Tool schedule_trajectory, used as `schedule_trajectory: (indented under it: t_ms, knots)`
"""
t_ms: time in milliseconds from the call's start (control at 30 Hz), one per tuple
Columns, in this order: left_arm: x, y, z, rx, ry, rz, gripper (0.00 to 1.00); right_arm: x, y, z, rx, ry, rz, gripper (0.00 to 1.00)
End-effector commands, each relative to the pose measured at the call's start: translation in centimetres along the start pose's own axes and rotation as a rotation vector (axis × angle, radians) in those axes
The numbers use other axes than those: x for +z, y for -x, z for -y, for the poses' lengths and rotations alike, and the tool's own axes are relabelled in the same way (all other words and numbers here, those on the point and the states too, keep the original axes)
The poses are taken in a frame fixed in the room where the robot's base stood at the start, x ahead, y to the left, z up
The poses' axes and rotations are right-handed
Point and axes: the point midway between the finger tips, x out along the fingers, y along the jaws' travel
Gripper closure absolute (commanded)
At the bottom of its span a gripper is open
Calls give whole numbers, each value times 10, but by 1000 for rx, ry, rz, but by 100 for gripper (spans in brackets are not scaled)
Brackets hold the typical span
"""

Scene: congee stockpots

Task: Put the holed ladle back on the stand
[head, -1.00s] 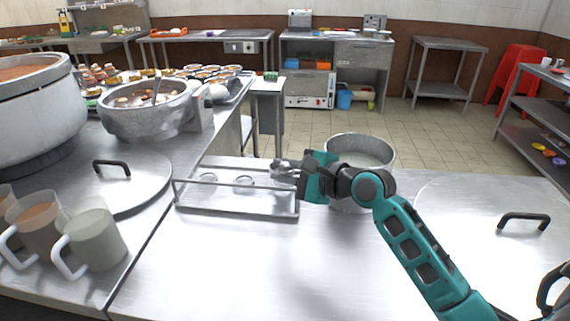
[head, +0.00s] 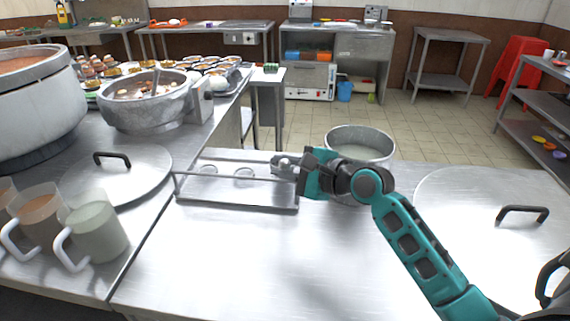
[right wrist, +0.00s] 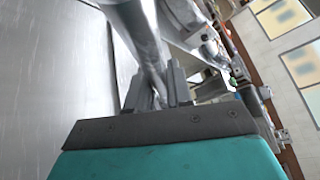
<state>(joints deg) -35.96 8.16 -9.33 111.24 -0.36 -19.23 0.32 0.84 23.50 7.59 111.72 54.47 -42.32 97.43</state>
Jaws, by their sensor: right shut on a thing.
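The stand (head: 240,204) is a low metal tray with a raised rail, on the steel counter left of my right arm. Two round ladle ends or openings (head: 243,174) show along it. My right gripper (head: 287,168) is at the stand's right end, at about rail height. It is shut on a shiny metal piece, which I take to be the holed ladle; in the right wrist view the metal piece (right wrist: 142,35) rises from between the fingers (right wrist: 160,90). Its holes do not show, and I cannot tell whether it touches the stand. My left gripper is out of view.
A metal pot (head: 358,140) stands just behind my right gripper. A lid (head: 450,205) lies at right, another (head: 118,178) at left. Cups (head: 97,235) stand at front left, near a large stockpot (head: 35,105). The counter's front middle is clear.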

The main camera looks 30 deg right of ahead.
Motion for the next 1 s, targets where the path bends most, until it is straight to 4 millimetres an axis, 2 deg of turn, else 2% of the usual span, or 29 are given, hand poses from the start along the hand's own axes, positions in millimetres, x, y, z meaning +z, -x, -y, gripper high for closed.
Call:
schedule_trajectory:
  t_ms: [1000]
  knots:
    - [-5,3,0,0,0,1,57,-2,-1,-4,-2,1,0,100]
